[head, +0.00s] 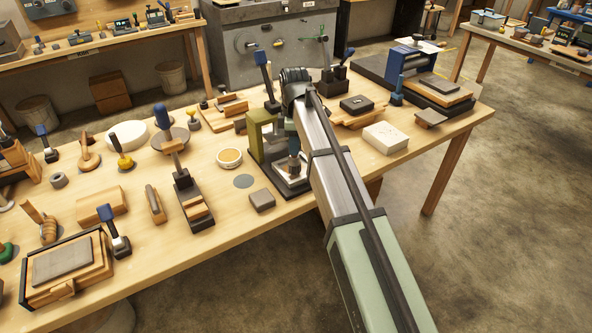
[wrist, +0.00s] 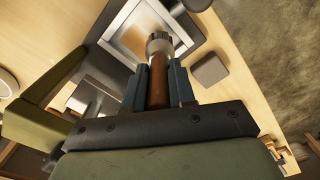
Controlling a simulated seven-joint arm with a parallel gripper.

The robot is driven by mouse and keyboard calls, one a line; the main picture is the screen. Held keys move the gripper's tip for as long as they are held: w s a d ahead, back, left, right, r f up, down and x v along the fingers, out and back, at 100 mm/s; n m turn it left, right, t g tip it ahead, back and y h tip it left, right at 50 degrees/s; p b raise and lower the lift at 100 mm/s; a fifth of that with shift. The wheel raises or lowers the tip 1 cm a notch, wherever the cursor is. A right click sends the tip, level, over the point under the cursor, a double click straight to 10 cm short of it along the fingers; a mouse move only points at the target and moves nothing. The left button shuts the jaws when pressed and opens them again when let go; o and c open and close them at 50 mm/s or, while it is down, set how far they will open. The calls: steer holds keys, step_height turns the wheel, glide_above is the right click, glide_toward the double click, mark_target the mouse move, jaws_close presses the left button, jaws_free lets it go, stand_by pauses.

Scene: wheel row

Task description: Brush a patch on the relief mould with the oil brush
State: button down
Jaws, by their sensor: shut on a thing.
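My gripper (wrist: 161,73) is shut on the brown handle of the oil brush (wrist: 158,84) in the wrist view. The brush has a pale grey ferrule, and its bristles are hidden behind it. The brush end overlaps a silver-framed plate (wrist: 119,29) with a tan middle, which seems to be the relief mould. I cannot tell whether the bristles touch it. In the head view, my arm hides most of the gripper, and the plate (head: 284,183) shows only partly on a black base.
An olive upright (head: 256,137) stands close to the left of my gripper. A grey block (head: 262,200) lies by the black base. A white block (head: 386,138) lies to the right. A round dish (head: 229,158) and several tools crowd the table to the left.

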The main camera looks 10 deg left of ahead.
steer(key=shift+f, duration=0.1)
steer(key=shift+f, duration=0.5)
steer(key=shift+f, duration=0.25)
stand_by(0.3)
steer(key=shift+w+d+r, duration=1.15)
steer(key=shift+w+d, duration=0.05)
steer(key=shift+r, duration=0.1)
step_height(320, 180, up, 5)
steer(key=shift+f, duration=0.1)
stand_by(0.5)
